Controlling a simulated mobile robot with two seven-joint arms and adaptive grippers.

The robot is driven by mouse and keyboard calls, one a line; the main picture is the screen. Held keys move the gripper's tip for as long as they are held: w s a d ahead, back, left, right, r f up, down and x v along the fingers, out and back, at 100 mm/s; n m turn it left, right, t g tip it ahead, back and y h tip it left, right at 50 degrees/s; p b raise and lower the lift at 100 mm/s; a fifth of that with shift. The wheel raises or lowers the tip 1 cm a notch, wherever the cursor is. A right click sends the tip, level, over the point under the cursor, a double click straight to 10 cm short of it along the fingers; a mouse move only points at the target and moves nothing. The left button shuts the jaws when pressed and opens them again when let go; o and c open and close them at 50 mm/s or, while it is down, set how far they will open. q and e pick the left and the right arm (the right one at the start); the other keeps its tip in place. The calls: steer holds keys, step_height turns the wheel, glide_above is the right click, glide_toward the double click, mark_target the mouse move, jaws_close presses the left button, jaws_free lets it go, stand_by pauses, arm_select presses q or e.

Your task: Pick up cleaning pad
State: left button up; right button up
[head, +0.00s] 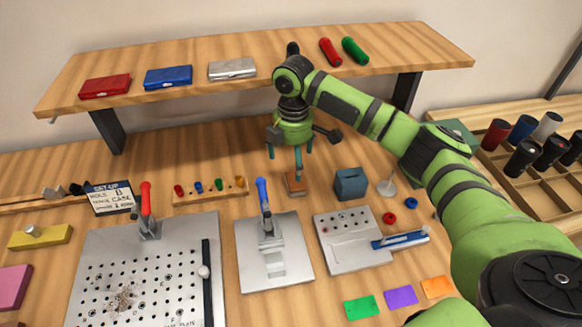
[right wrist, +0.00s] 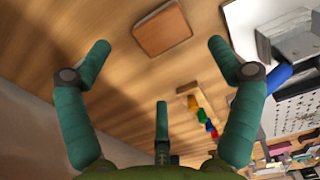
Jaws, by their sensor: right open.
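A small square brown-orange pad (head: 295,184), which looks like the cleaning pad, lies flat on the wooden table, left of a blue-grey box. It also shows in the right wrist view (right wrist: 162,28), at the top. My right gripper (head: 294,156) is above the pad, pointing down, with its teal fingers spread open and empty. In the right wrist view its fingers (right wrist: 158,75) are apart, and the pad lies beyond them, untouched. My left gripper is not in view.
The blue-grey box (head: 350,185) stands close to the pad's right. A clamp with a blue handle (head: 263,196) is to its left front, on a metal plate (head: 290,258). A rack of coloured pegs (head: 210,190) is further left. A raised shelf (head: 215,50) spans the back.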

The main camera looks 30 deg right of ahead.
mark_target(296, 184)
steer(key=shift+s+f+p, duration=0.35)
steer(key=shift+f, duration=0.25)
steer(key=shift+s+f+p, duration=0.3)
steer(key=shift+f, duration=0.3)
step_height(296, 184, down, 4)
steer(key=shift+w+d+r+p, duration=0.15)
steer(key=shift+r+p, duration=0.05)
steer(key=shift+p, duration=0.15)
steer(key=shift+f, duration=0.15)
steer(key=c, duration=1.5)
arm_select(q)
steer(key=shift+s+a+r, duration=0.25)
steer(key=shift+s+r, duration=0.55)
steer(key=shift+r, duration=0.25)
